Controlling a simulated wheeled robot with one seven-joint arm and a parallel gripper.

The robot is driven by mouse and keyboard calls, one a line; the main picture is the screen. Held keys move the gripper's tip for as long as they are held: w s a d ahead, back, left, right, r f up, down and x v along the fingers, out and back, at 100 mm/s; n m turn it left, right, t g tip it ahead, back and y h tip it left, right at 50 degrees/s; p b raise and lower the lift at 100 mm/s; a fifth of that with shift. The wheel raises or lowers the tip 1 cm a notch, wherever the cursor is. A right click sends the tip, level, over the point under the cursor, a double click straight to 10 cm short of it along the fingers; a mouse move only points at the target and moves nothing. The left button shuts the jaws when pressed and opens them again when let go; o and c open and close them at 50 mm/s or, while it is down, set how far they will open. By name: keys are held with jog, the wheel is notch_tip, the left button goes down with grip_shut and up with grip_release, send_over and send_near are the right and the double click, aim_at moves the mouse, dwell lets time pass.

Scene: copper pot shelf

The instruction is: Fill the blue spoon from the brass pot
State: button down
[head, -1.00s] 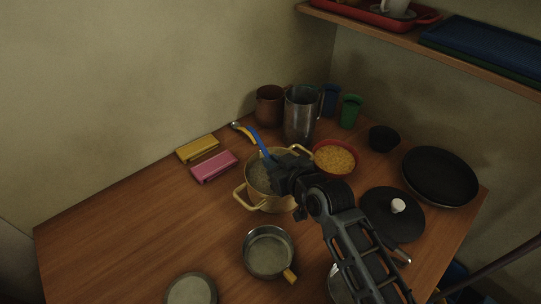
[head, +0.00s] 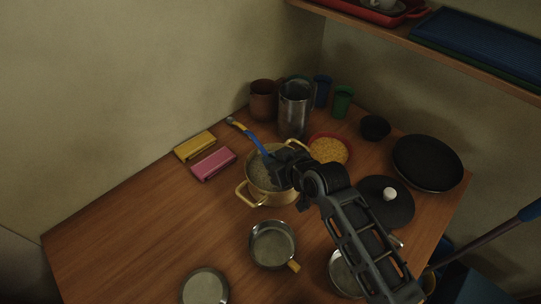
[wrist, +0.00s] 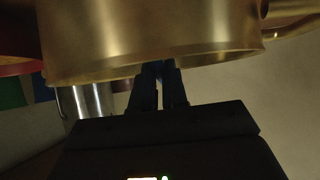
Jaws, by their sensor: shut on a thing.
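The brass pot (head: 268,196) stands on the wooden table with its two handles out, and greyish contents show inside. My gripper (head: 272,164) is over the pot's right rim, shut on the blue spoon. The spoon's blue handle (head: 253,138) slants up and left from the jaws across the far rim. Its bowl is hidden from view, so I cannot tell whether it is filled. In the wrist view the pot's brass wall (wrist: 150,45) fills the top, and my fingers (wrist: 158,80) are close together near its edge.
A yellow-handled utensil (head: 236,124) lies behind the pot. Yellow (head: 194,147) and pink (head: 213,164) blocks lie left. A metal pitcher (head: 294,110) and red bowl (head: 344,138) stand behind and right. A small pan (head: 271,244) sits in front.

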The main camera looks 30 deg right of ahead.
jog(key=shift+w+r+g+p, duration=0.1)
jog(key=shift+r+g+p, duration=0.3)
jog(key=shift+r+p, duration=0.4)
jog(key=shift+w+r, duration=0.1)
jog(key=shift+w, duration=0.05)
jog(key=shift+w+r+g, duration=0.1)
jog(key=shift+r+g, duration=0.4)
jog(key=shift+r, duration=0.05)
jog(key=shift+w+r, duration=0.15)
jog(key=shift+r, duration=1.1)
jog(key=shift+f+b, duration=0.15)
jog(key=shift+b, duration=0.65)
jog(key=shift+t+b, duration=0.5)
jog(key=shift+b, duration=0.2)
jog(key=shift+r+g+p, duration=0.3)
jog(key=shift+r+p, duration=0.05)
jog(key=shift+p, duration=0.85)
